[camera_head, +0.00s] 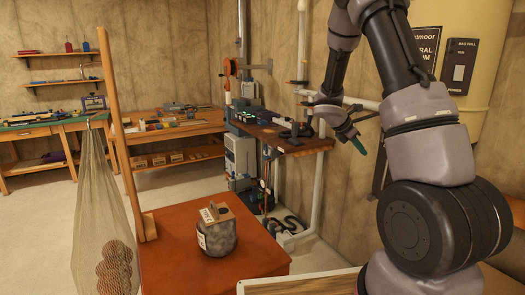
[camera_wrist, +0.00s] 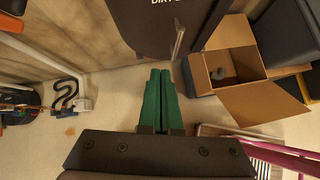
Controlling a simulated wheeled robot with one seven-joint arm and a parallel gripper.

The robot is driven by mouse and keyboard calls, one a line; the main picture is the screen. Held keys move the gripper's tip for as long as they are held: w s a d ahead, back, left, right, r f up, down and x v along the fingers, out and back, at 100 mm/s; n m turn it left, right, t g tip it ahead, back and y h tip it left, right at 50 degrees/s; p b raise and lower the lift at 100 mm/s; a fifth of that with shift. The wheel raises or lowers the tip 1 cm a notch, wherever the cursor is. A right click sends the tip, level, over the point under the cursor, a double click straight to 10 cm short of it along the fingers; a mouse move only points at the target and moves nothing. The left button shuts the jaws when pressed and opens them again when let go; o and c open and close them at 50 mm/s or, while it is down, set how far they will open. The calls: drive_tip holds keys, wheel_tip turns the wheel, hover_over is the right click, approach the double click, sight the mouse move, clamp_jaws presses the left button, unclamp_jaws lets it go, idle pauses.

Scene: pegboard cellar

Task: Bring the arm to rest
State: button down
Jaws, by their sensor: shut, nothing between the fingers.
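My gripper (camera_head: 358,145) hangs at the end of my bent arm, right of centre in the head view, in front of the wall and to the right of the small wall-side bench. Its green fingers show in the wrist view (camera_wrist: 160,75), side by side and shut, with nothing between them. The fingers point away from the wrist over the floor and touch nothing that I can see.
An orange-brown table (camera_head: 175,262) holds a grey pot (camera_head: 216,238) with a labelled lid. A net bag (camera_head: 97,225) of round things hangs at left. A wooden bench (camera_head: 305,146) stands by the wall. An open cardboard box (camera_wrist: 222,62) lies below my gripper.

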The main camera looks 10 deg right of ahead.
drive_tip(key=s+a+r+m+t+y, duration=0.2)
drive_tip(key=s+a+r+m+y, duration=0.3)
drive_tip(key=s+a+r+m, duration=0.5)
drive_tip(key=s+a+r+m+t+y, duration=0.3)
drive_tip(key=s+a+r+m+y, duration=0.2)
drive_tip(key=s+a+r+m, duration=0.6)
drive_tip(key=s+r+m, duration=0.2)
drive_tip(key=s, duration=0.4)
drive_tip(key=shift+s+m+t+y, duration=0.3)
drive_tip(key=shift+s, duration=0.1)
drive_tip(key=shift+r, duration=0.15)
